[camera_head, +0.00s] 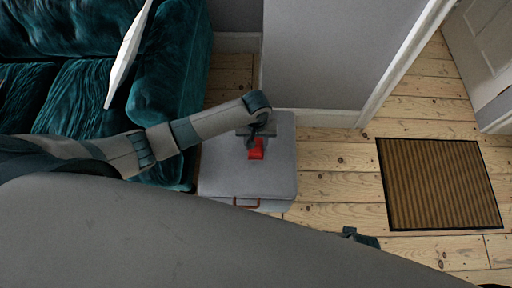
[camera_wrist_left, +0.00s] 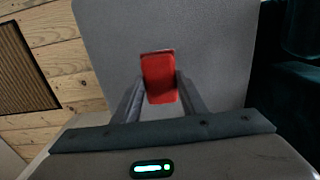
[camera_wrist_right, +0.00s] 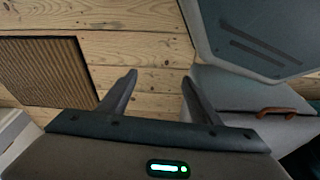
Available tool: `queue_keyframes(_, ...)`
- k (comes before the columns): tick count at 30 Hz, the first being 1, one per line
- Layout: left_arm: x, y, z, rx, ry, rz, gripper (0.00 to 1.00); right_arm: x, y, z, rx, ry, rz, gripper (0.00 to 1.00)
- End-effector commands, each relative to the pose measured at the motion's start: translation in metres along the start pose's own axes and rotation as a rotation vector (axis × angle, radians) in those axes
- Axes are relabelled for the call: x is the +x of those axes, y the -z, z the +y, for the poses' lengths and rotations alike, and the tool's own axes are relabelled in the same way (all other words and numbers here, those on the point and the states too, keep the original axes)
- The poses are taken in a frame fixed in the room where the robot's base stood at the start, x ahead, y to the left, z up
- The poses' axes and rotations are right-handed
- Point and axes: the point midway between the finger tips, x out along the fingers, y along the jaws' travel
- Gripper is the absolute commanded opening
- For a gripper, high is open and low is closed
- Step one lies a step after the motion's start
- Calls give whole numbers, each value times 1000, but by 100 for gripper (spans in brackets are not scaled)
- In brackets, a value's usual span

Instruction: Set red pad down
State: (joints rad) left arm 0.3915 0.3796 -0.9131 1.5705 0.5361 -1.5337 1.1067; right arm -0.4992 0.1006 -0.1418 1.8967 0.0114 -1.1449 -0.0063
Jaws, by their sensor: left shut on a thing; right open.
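The red pad (camera_head: 256,149) is a small red block over the grey padded top of a box-like stool (camera_head: 222,180). In the left wrist view the red pad (camera_wrist_left: 159,77) sits between the two fingers of my left gripper (camera_wrist_left: 161,92), which is shut on it. I cannot tell whether the pad touches the stool's top (camera_wrist_left: 215,45). My right gripper (camera_wrist_right: 158,85) is open and empty, with floorboards behind it. In the right wrist view the stool (camera_wrist_right: 235,95) is at the right, with a brown handle (camera_wrist_right: 277,112).
A teal sofa (camera_head: 178,70) with a white cushion (camera_head: 128,55) stands left of the stool. A grey wall (camera_head: 318,55) rises behind the stool. A brown doormat (camera_head: 440,185) lies on the floorboards at the right, near a white door (camera_head: 485,50). Bare floor lies between stool and mat.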

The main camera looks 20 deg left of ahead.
Motion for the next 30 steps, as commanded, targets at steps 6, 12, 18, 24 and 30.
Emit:
queue_keyframes(6, 20, 0, 0, 0, 2, -1, 14, 0, -3, 0, -1, 0, -11, 58)
queue_keyframes(12, 39, 0, 0, 1, 1, 0, 14, -19, 1, -1, -1, -1, -3, 58)
queue_keyframes(18, 40, 0, 0, 1, 0, 1, 14, -21, 2, -1, -1, -1, -2, 58)
queue_keyframes(24, 42, 0, 0, 0, 0, 0, 14, -20, 3, -1, -1, -1, -1, 58)
queue_keyframes(30, 43, 0, 0, 0, 0, 0, 57, -17, 2, 0, -1, -1, -3, 58)
